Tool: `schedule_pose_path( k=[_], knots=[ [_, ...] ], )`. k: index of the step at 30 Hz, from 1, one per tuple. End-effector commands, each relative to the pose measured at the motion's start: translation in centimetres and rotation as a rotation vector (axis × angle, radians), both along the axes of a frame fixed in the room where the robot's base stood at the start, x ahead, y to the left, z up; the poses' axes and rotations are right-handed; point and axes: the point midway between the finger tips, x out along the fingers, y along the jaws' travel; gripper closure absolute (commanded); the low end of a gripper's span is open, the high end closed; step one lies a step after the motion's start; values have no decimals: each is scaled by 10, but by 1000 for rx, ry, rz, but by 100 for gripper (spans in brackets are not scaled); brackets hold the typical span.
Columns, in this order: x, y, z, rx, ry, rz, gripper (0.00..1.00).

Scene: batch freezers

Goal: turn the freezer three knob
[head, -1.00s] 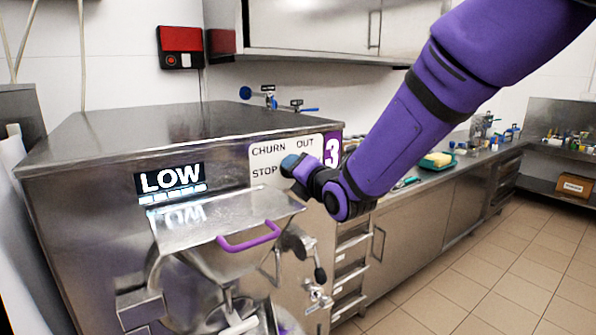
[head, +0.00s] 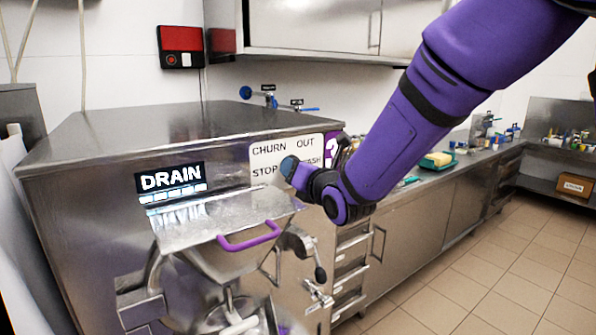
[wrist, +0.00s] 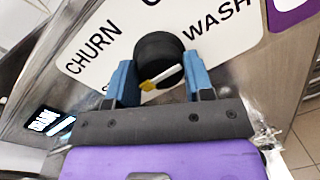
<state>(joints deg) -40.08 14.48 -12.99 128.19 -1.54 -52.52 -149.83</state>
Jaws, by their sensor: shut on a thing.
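The freezer three knob (wrist: 157,52) is round and black with a pale pointer that ends in yellow, on a white label plate (wrist: 216,28). My gripper (wrist: 160,74) is shut on the knob, with one blue finger on each side of it. In the head view my gripper (head: 290,168) is at the label plate (head: 262,150) and hides the knob. CHURN, OUT and STOP are readable there; WASH is partly covered. The freezer's display (head: 170,178) reads DRAIN. The purple number tag (head: 331,150) is mostly covered by my wrist.
Below the panel is a steel hopper lid with a purple handle (head: 250,237). A black-tipped lever (head: 319,272) and a tap (head: 318,294) are on the freezer's front. A steel counter (head: 440,180) runs behind on the right. The tiled floor at right is clear.

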Motion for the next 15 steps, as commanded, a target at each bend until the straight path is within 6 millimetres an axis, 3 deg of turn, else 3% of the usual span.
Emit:
schedule_pose_path(
  k=[7, 8, 10, 15],
  knots=[
    [-1, 0, -2, -4, 5, 1, 76],
    [-1, 0, -2, -4, 5, 1, 45],
    [-1, 0, -2, -3, 5, 0, 29],
    [0, 0, -1, -2, 3, 0, 27]
  ],
)
